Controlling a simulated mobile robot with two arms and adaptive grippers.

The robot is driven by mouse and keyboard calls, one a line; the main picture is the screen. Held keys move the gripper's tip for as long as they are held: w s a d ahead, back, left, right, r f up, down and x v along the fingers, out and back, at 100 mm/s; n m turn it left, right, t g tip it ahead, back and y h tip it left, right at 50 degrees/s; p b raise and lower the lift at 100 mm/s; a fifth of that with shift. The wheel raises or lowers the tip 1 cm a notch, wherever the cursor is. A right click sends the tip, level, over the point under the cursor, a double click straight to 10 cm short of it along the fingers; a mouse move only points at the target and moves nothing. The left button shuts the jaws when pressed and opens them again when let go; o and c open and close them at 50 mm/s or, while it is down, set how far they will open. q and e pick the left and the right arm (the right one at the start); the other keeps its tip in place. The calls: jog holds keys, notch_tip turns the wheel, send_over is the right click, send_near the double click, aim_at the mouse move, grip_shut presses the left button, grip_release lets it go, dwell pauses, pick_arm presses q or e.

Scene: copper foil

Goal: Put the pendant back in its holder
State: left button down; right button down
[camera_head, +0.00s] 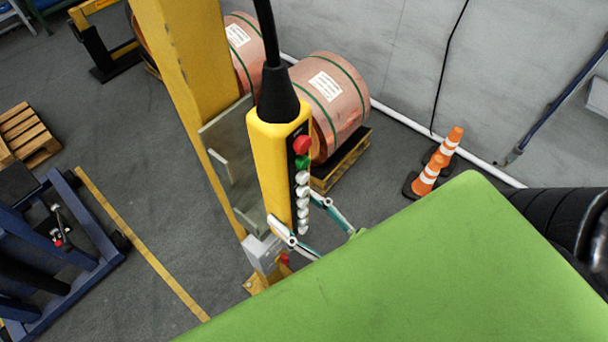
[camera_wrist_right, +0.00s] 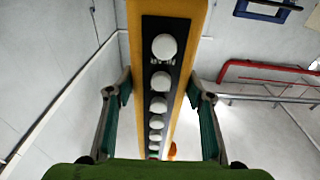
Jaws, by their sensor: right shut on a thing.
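The pendant (camera_head: 270,165) is a yellow control box with a red, a green and several white buttons, hanging upright from a black cable. My right gripper (camera_head: 293,212) is shut on its lower part, one finger on each side. In the right wrist view the pendant's button face (camera_wrist_right: 160,75) runs between the two fingers of the gripper (camera_wrist_right: 160,88). A grey metal bracket (camera_head: 230,150), which looks like the holder, is fixed to the yellow post just left of and behind the pendant. The pendant hides part of it. My left gripper is out of view.
The yellow post (camera_head: 195,80) stands beside the pendant. Copper foil rolls (camera_head: 345,85) lie behind it near the wall. Orange cones (camera_head: 440,160) stand at the right. A blue cart (camera_head: 85,255) and a wooden pallet (camera_head: 28,135) are at the left, with open floor between.

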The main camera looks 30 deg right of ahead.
jog(key=shift+w+a+r, duration=0.15)
jog(key=shift+w, duration=0.15)
jog(key=shift+x, duration=1.1)
jog(key=shift+w+a+f+b, duration=0.2)
jog(key=shift+w+a+b, duration=0.1)
jog(key=shift+w, duration=0.55)
jog(key=shift+w+a+f+b, duration=0.15)
jog(key=shift+w+a, duration=0.15)
jog(key=shift+w, duration=0.55)
jog(key=shift+w+a+f+b, duration=0.2)
jog(key=shift+w+a+b, duration=0.1)
jog(key=shift+w, duration=0.5)
jog(key=shift+f+b, duration=0.7)
jog(key=shift+f, duration=0.8)
